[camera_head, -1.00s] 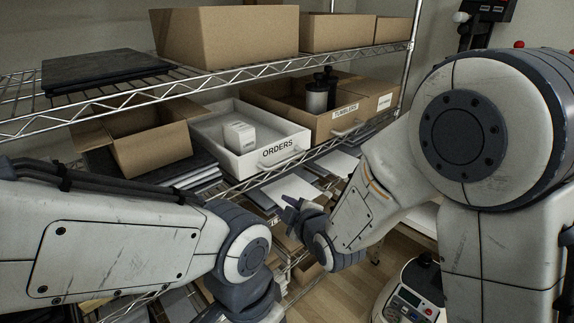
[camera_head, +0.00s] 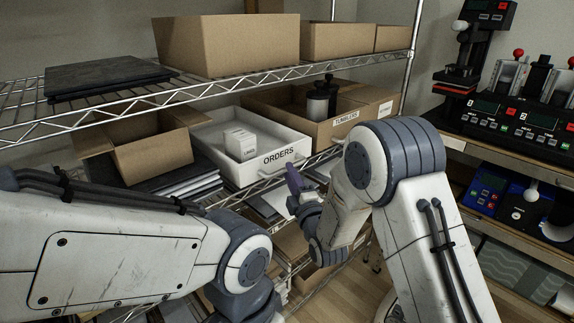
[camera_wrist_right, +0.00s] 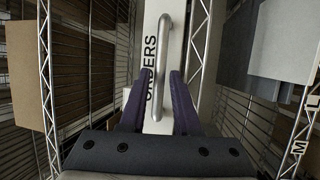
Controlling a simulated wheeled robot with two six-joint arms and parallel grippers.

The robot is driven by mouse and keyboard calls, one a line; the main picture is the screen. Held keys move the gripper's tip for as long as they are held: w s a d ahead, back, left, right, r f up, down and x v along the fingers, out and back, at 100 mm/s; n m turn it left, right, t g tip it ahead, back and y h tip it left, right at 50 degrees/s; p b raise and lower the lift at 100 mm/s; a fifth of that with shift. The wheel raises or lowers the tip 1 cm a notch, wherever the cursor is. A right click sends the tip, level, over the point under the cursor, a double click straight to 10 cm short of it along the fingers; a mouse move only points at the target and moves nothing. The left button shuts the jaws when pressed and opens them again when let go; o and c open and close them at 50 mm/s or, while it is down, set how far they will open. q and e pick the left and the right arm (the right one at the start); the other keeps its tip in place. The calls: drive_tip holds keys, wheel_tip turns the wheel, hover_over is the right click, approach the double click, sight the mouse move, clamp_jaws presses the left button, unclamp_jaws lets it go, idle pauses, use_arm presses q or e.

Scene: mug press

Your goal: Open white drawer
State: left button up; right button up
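The white drawer (camera_head: 240,174), labelled ORDERS, sits on the middle shelf with small white boxes (camera_head: 240,144) inside. In the right wrist view its white front (camera_wrist_right: 151,22) carries a vertical-looking metal bar handle (camera_wrist_right: 162,65). My right gripper (camera_head: 294,184) is just in front of the drawer's right side. In the right wrist view its purple fingers (camera_wrist_right: 158,88) are apart, one on each side of the handle's lower part in the picture. I cannot tell whether they touch it. My left arm shows at the lower left, but its gripper is out of view.
An open cardboard box (camera_head: 150,152) is left of the drawer, and a TUMBLERS box (camera_head: 300,128) is right of it. The upper shelf (camera_head: 250,78) runs above. A bench with machines (camera_head: 510,120) stands at the right.

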drive_tip(key=shift+x, duration=1.5)
drive_tip(key=shift+c, duration=0.3)
clamp_jaws()
